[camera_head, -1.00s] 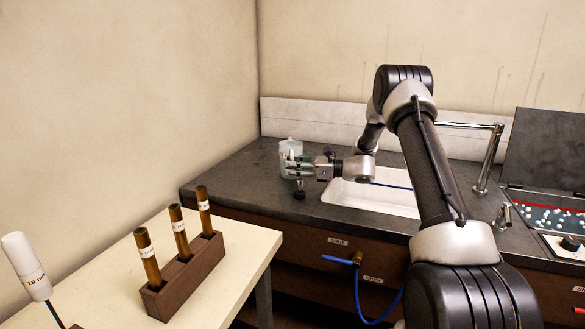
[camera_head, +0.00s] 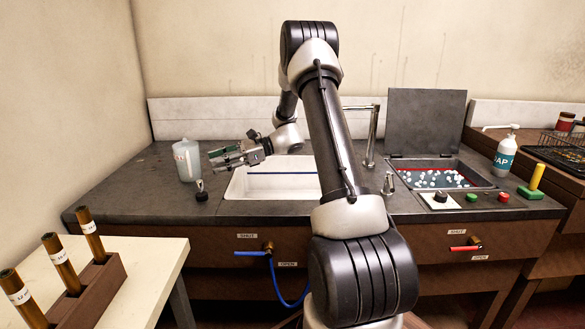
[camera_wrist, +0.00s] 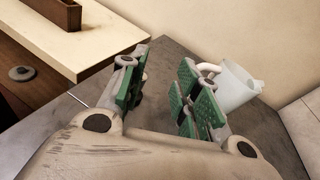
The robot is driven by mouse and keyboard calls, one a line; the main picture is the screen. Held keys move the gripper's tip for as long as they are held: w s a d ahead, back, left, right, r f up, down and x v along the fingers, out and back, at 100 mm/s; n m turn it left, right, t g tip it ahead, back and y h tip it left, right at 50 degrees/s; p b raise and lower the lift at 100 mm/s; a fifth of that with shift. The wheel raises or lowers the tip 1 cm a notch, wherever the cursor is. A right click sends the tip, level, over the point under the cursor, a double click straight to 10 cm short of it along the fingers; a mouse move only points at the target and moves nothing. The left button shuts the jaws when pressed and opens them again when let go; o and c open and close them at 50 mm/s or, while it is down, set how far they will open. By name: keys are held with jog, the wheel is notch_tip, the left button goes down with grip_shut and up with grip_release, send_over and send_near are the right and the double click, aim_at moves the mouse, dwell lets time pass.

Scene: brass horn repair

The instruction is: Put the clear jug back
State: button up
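The clear jug (camera_head: 187,160) stands upright on the dark counter (camera_head: 130,195), left of the sink, near the back wall. It looks empty or nearly so. My gripper (camera_head: 222,157) is just right of the jug, above the counter near the sink's left edge, and apart from the jug. In the wrist view my gripper (camera_wrist: 160,90) has its green-padded fingers spread with nothing between them. The jug (camera_wrist: 238,90) shows there beyond the right finger, which partly hides its handle side.
A small black-based stopper-like item (camera_head: 201,192) stands in front of the jug. The white sink (camera_head: 262,180) is to the right. A rack (camera_head: 95,290) of brown tubes sits on a pale table. A bead-filled basin (camera_head: 435,178) and a soap bottle (camera_head: 505,155) are further right.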

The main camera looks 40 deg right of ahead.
jog(key=s+a+r+n+g+h, duration=0.2)
jog(key=s+r+n+h, duration=0.15)
jog(key=s, duration=0.55)
jog(key=s+a+r+n+g+h, duration=0.25)
jog(key=s+r+n, duration=0.25)
jog(key=s, duration=0.5)
jog(key=s+d+n+t+h, duration=0.1)
jog(key=s+d+n+h, duration=0.1)
jog(key=s, duration=0.4)
jog(key=s+d+r+n+t+h, duration=0.1)
jog(key=s+d+n+h, duration=0.2)
jog(key=s+n+h, duration=0.1)
jog(key=s+d+r+n+t+h, duration=0.1)
jog(key=s+d+n+t+h, duration=0.1)
jog(key=s+n, duration=0.3)
jog(key=s+d+h, duration=0.1)
jog(key=s, duration=0.2)
jog(key=shift+s+d, duration=0.2)
jog(key=shift+s, duration=0.15)
